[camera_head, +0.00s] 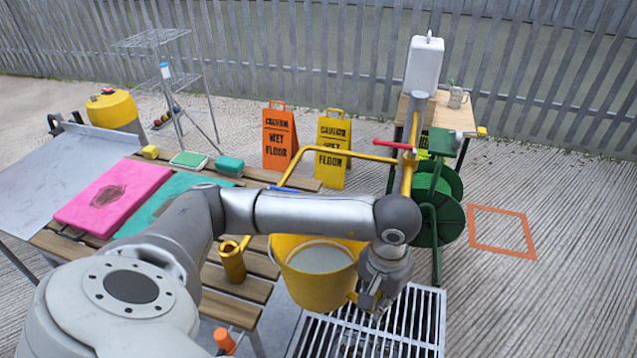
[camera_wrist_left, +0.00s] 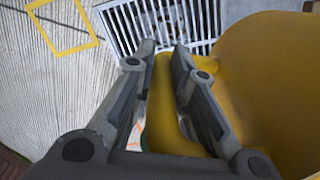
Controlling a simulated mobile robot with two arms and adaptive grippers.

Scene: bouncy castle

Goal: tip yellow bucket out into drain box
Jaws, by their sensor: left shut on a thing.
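The yellow bucket (camera_head: 312,282) holds a greyish liquid and looks about upright, between the slatted bench and the drain box. The drain box (camera_head: 437,318) has a pale metal grating and lies at the bottom of the head view; its grating also shows at the top of the left wrist view (camera_wrist_left: 118,25). My left gripper (camera_head: 370,296) is shut on the bucket's yellow side handle, which runs between the fingers (camera_wrist_left: 166,50) in the left wrist view. The bucket's wall (camera_wrist_left: 270,75) fills the right of that view. I cannot tell how high the bucket hangs. My right gripper is not in view.
A green hose reel (camera_head: 437,205) stands behind the drain box. Two wet floor signs (camera_head: 279,138) stand behind. Floor at right is clear around an orange outline (camera_head: 503,250).

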